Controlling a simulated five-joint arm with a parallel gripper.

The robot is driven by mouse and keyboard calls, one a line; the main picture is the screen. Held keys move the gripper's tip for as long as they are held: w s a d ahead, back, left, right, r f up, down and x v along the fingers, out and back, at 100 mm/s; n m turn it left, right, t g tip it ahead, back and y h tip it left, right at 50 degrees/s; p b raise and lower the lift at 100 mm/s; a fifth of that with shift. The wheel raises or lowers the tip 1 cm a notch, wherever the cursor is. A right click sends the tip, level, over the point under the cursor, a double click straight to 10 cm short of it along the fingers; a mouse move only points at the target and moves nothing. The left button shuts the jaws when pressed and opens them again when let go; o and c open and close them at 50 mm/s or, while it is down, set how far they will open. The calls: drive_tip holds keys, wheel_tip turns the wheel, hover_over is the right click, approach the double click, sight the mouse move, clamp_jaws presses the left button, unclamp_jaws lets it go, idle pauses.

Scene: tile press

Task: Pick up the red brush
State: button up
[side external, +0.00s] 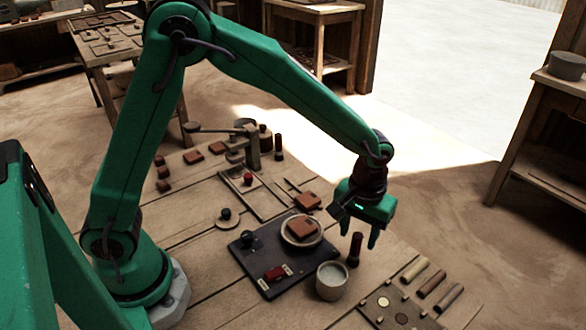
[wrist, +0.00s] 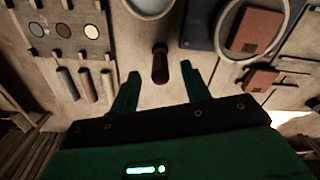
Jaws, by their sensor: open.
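A dark red upright cylinder with a dark end (side external: 354,250) stands on the table beside the pale cup; it looks like the red brush, though no bristles can be made out. In the wrist view the same red brush (wrist: 160,66) shows between the lines of my two fingers. My gripper (side external: 359,238) points down just above and beside it, in the side view partly level with its top. In the wrist view my gripper (wrist: 160,72) has its fingers spread, with nothing held between them.
A pale cup (side external: 331,281) stands close to the brush. A dark mat (side external: 245,262) bears a plate (side external: 284,238) with a brown tile and a small red piece (side external: 275,273). Several short rods (side external: 432,284) and a board of discs (side external: 385,315) lie at the right front.

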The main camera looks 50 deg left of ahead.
sight(356, 248)
drive_tip(key=shift+f, duration=0.35)
drive_tip(key=shift+f, duration=0.1)
drive_tip(key=shift+w+f, duration=0.1)
drive_tip(key=shift+f, duration=2.4)
drive_tip(key=shift+c, duration=0.5)
clamp_jaws()
